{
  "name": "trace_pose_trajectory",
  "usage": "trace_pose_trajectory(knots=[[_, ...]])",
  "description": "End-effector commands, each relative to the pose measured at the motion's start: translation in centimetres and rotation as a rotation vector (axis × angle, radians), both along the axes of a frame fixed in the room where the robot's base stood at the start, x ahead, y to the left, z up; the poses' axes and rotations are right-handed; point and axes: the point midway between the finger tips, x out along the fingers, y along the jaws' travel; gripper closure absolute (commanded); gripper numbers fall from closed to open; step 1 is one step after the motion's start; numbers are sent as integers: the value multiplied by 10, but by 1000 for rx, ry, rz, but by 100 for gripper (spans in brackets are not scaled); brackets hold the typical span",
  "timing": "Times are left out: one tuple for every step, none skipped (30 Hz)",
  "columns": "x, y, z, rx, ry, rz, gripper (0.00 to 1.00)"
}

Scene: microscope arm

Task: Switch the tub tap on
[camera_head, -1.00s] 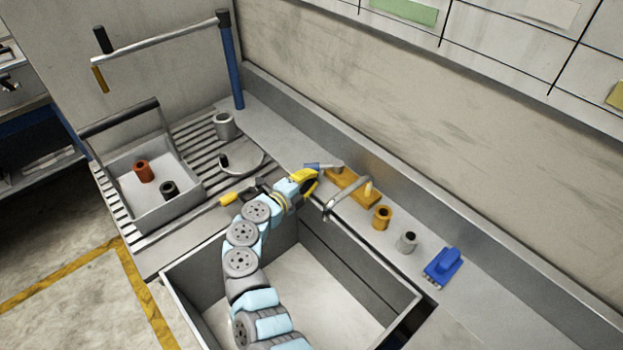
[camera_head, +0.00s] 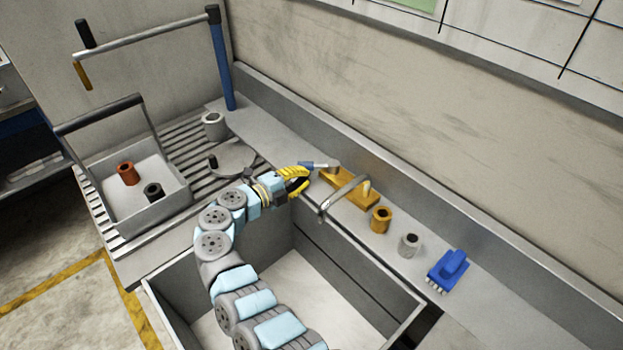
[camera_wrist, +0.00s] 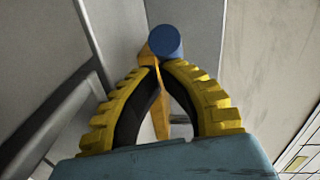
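The tub tap has an orange base (camera_head: 358,198) on the ledge behind the tub and a bent metal spout (camera_head: 341,197) over the tub. A lever with a blue grip (camera_head: 312,164) sticks out left from the base. A short pale knob (camera_head: 367,186) stands at its right end. My gripper (camera_head: 307,180) is just in front of the blue grip, with its yellow fingers curved inward. In the wrist view the fingertips (camera_wrist: 159,66) come together with nothing seen held. The round end of the blue grip (camera_wrist: 165,42) shows just beyond them; contact cannot be told.
The grey tub (camera_head: 300,285) lies below my arm. Right of the tap stand an orange cup (camera_head: 381,219), a grey cup (camera_head: 409,244) and a blue brush (camera_head: 449,268). A ribbed drainer with a basket (camera_head: 178,207) is at left. The wall (camera_head: 430,120) rises behind the ledge.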

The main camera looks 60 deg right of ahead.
Motion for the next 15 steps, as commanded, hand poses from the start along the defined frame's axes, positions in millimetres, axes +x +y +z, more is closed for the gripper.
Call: trace_pose_trajectory(knots=[[4,3,-3,-3,3,-7,100],[4,4,-2,-5,4,-13,100],[6,5,0,-7,3,-19,100],[7,6,1,-9,3,-24,100],[7,7,2,-10,3,-28,100],[8,8,3,-11,3,-33,100],[8,8,4,-12,3,-37,100],[8,9,4,-12,3,-40,100],[8,10,5,-13,4,-43,100],[8,10,5,-13,3,-45,100],[7,10,6,-13,4,-46,100],[7,10,6,-13,4,-46,100],[7,10,6,-13,4,-46,100],[7,10,6,-14,4,-46,100],[7,10,7,-14,3,-46,100]])
